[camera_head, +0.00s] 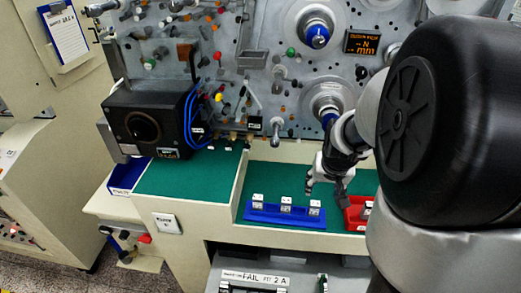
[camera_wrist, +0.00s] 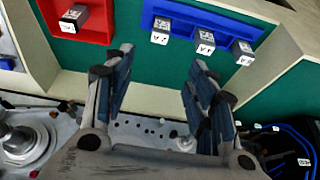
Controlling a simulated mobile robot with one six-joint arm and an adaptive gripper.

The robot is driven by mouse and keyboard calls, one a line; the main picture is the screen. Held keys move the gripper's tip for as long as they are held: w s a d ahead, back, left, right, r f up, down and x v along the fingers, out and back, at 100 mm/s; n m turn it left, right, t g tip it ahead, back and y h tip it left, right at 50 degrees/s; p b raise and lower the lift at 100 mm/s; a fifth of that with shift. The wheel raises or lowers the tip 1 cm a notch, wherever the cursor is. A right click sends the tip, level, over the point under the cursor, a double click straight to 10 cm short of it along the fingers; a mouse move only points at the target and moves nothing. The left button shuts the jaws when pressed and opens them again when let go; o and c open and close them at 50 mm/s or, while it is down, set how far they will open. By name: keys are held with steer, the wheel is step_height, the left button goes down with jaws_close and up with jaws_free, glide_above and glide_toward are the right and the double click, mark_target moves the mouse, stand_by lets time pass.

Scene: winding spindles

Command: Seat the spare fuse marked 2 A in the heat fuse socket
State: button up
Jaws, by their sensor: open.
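Three white-topped fuses stand in a row on a blue rack (camera_head: 275,219): a left fuse (camera_head: 258,201), a middle fuse (camera_head: 286,204) and a right fuse (camera_head: 315,208). In the wrist view the blue rack (camera_wrist: 180,25) is at the upper right. A red tray (camera_head: 352,222) holds another fuse (camera_wrist: 73,18). My gripper (camera_head: 326,188) is open and empty, above the green bench near the rack's right end; the wrist view shows its spread fingers (camera_wrist: 160,60). A label reading "FAIL" and "2 A" (camera_head: 255,278) is on the lower panel. I cannot identify the heat socket.
The green bench (camera_head: 180,180) has a cream raised edge and a divider left of the rack. A black box with blue cables (camera_head: 150,115) stands at the left. The grey wall panel behind carries spindles (camera_head: 316,37) and many pegs. A blue bin (camera_head: 127,176) sits at far left.

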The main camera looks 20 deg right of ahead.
mark_target(315, 203)
steer(key=b+x, duration=0.4)
steer(key=x, duration=1.3)
steer(key=shift+f+b, duration=0.1)
steer(key=shift+b, duration=0.2)
steer(key=c, duration=1.1)
steer(key=shift+c, duration=0.2)
step_height(315, 203, up, 20)
steer(key=p, duration=0.5)
